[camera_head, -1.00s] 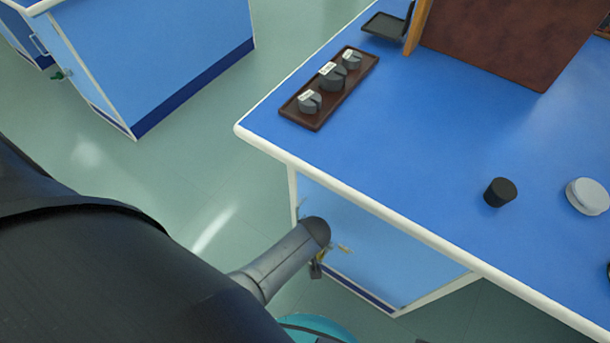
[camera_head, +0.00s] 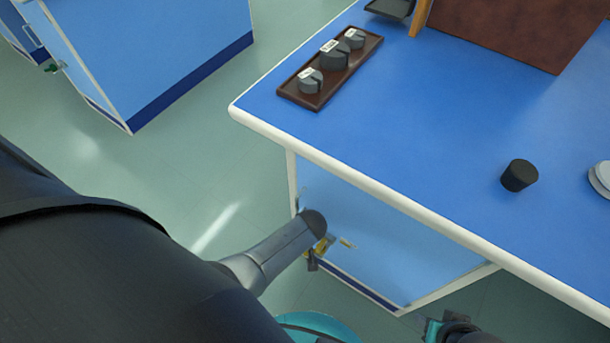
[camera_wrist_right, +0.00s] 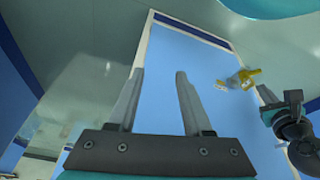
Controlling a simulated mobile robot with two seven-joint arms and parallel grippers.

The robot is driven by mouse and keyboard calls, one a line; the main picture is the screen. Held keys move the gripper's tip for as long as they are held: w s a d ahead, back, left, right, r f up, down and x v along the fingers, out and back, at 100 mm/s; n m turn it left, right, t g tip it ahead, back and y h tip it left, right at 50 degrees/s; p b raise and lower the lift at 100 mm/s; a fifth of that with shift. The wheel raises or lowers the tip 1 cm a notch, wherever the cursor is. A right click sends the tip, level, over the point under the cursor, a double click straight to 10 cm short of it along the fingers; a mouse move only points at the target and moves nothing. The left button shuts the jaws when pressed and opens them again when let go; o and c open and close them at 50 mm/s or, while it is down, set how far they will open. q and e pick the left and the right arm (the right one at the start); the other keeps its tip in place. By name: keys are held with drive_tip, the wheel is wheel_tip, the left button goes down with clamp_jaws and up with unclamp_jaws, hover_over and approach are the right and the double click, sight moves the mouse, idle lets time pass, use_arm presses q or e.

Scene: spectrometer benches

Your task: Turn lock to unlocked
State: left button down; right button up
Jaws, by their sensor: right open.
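The lock (camera_head: 326,243) is a small yellow fitting on the light blue cabinet door under the bench. In the head view the dark end of one of my arm links partly covers the area around it. In the right wrist view the lock (camera_wrist_right: 245,77) shows right of my fingers, with a small pale part at its left end. My right gripper (camera_wrist_right: 158,72) is open and empty in front of the blue door, apart from the lock. Whether the lock is locked is too small to tell. My left gripper's fingers do not show.
The blue benchtop (camera_head: 400,120) overhangs the door with a white edge. On it are a brown tray (camera_head: 318,92) of grey weights, a black cylinder (camera_head: 519,175) and pale discs (camera_head: 601,178). A teal and black part of my arm shows right of the lock in the wrist view.

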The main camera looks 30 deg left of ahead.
sight(315, 250)
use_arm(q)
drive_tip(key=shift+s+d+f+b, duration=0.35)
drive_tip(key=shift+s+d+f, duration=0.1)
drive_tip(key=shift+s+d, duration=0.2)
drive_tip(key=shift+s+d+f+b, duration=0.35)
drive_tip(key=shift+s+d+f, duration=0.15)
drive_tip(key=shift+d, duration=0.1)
use_arm(e)
drive_tip(key=r, duration=0.3)
drive_tip(key=shift+w+r+t, duration=0.25)
drive_tip(key=shift+r+t, duration=0.05)
drive_tip(key=shift+r, duration=0.05)
